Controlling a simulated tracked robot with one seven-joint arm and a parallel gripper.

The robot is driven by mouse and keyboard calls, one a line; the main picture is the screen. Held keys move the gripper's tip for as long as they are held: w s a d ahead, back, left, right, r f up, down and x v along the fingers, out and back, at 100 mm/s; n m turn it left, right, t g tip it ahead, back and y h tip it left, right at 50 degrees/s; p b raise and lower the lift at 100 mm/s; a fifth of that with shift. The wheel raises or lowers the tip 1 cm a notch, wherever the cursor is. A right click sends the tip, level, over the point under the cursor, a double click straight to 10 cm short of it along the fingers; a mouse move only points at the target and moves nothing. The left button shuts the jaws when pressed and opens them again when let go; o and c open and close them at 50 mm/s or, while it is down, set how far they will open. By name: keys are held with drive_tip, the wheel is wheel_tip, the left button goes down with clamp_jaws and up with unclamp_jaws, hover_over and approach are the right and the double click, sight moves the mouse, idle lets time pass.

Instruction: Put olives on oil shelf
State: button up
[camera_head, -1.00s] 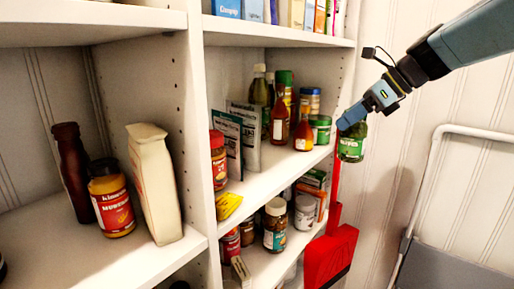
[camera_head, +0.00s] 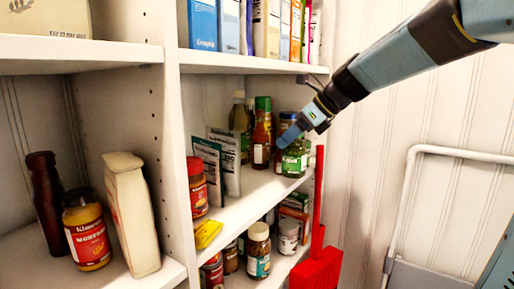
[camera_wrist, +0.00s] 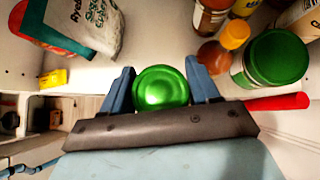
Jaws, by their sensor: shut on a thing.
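The olives jar (camera_head: 296,161), green with a green lid, is at the right end of the middle shelf, by its front edge. My gripper (camera_head: 291,137) reaches in from the upper right and is shut on the jar near its top. In the wrist view, the shiny green lid (camera_wrist: 161,88) sits between the two blue fingers. I cannot tell whether the jar's base touches the shelf. The middle shelf (camera_head: 236,212) also bears a dark oil-like bottle (camera_head: 240,118) and a red sauce bottle (camera_head: 262,135) behind and left of the jar.
A jar with a large green lid (camera_wrist: 277,57) and an orange-capped bottle (camera_wrist: 235,36) stand close to the held jar. Pouches (camera_head: 226,160) and a red-lidded jar (camera_head: 197,187) are further left. A red object (camera_head: 317,268) stands below right. The shelf's front middle is clear.

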drive_tip(key=w+a+f, duration=0.3)
drive_tip(key=w+a, duration=0.1)
drive_tip(key=a, duration=0.3)
drive_tip(key=shift+a+f, duration=0.25)
drive_tip(key=o, duration=1.6)
drive_tip(key=shift+d+r, duration=0.1)
